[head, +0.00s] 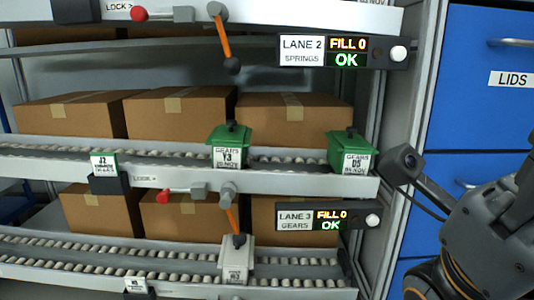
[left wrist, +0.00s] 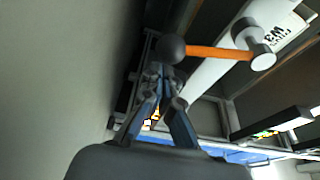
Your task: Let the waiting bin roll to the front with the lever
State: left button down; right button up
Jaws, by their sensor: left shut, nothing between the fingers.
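In the left wrist view my left gripper (left wrist: 165,75) is shut and empty. Its fingertips are at the black ball of a lever (left wrist: 218,53) with an orange rod; I cannot tell whether they touch. A white label (left wrist: 278,35) reading W3 is behind the lever's pivot. In the head view a green bin Y3 (head: 229,147) and a green bin D5 (head: 350,153) stand apart on the lane 2 rollers. A pale bin (head: 236,262) stands on the lane 3 rollers. Orange levers hang at the upper rail (head: 224,42) and the middle rail (head: 232,214). My right gripper is out of view.
Brown cartons (head: 165,113) stand behind the roller lanes. The lane 2 sign (head: 342,51) and lane 3 sign (head: 313,215) both read FILL 0, OK. Blue drawers marked LIDS (head: 485,100) stand at the right, behind my right arm.

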pick_arm(q)
jog(key=shift+a, duration=0.2)
dwell(0.4)
jog(key=shift+a, duration=2.95)
jog(key=shift+d+p+v, duration=0.2)
jog(key=shift+v, duration=1.1)
jog(key=shift+d+p+v, duration=0.2)
jog(key=shift+v, duration=1.05)
jog(key=shift+d+p+v, duration=0.2)
jog(key=shift+v, duration=1.1)
jog(key=shift+s, duration=0.15)
jog(key=shift+s, duration=0.1)
